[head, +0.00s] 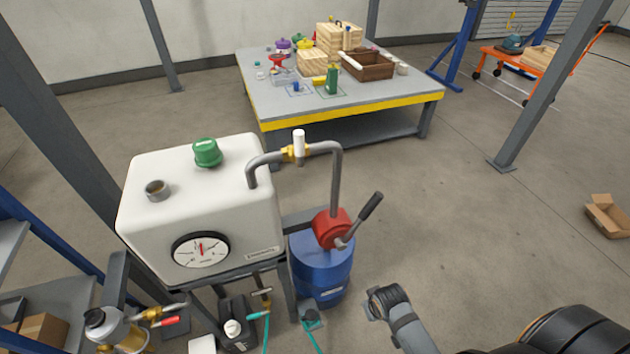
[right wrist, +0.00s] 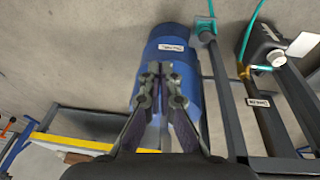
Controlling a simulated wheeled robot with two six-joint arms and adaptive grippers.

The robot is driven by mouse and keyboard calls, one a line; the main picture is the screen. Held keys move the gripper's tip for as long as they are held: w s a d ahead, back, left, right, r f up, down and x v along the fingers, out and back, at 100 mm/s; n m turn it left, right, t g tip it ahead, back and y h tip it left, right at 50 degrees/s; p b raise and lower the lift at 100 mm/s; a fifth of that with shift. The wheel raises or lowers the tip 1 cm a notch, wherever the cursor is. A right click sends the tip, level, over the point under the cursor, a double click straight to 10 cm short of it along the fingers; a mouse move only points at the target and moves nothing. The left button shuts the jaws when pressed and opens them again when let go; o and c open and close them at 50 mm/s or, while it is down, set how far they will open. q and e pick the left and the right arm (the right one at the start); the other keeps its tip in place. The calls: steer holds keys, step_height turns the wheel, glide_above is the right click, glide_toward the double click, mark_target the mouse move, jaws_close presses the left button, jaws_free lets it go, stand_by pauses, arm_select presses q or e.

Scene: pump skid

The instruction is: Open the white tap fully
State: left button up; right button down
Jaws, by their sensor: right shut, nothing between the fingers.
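The white tap (head: 299,143) is a white lever on a brass valve in the grey pipe, above the right end of the white tank (head: 150,235). Its lever stands upright, crosswise to the pipe run. My right gripper (right wrist: 159,75) is shut and empty in the right wrist view, with the blue drum (right wrist: 170,60) behind its fingers. In the head view my right arm comes in from the lower right, and its end is right of the blue drum (head: 322,268), well below and apart from the tap. My left gripper is not in view.
A red hand pump (head: 331,228) with a dark lever sits on the drum and joins the pipe. A green cap (head: 207,152), an open filler neck (head: 158,190) and a gauge (head: 201,250) are on the tank. A loaded workbench (head: 400,98) stands behind; the floor to the right is mostly clear.

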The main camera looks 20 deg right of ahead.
steer(key=w+r+t+b, duration=0.1)
steer(key=w+r+t, duration=0.1)
steer(key=r, duration=0.3)
steer(key=w+a+r+t+b, duration=0.1)
steer(key=w+r+t+b, duration=0.1)
steer(key=w+r+t, duration=0.1)
steer(key=w+a+r+t+y+b, duration=0.1)
steer(key=w+r+t+b, duration=0.1)
steer(key=w+r, duration=0.4)
steer(key=shift+a+r+t, duration=0.15)
steer(key=shift+r+t, duration=0.2)
steer(key=shift+t, duration=0.15)
steer(key=w+a+r+n+t+y, duration=0.1)
steer(key=w+a+r+t+y, duration=0.1)
steer(key=r+t+y, duration=0.45)
steer(key=w+a+r+n+t+y, duration=0.1)
steer(key=r+n+t, duration=0.15)
steer(key=r, duration=0.75)
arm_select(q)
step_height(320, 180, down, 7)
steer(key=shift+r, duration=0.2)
arm_select(e)
steer(key=s+r+n+t+y, duration=0.2)
steer(key=s+r+n+y, duration=0.1)
steer(key=s+r+y, duration=0.3)
steer(key=shift+d+r+y, duration=0.15)
steer(key=shift+r+y, duration=0.05)
steer(key=shift+y, duration=0.85)
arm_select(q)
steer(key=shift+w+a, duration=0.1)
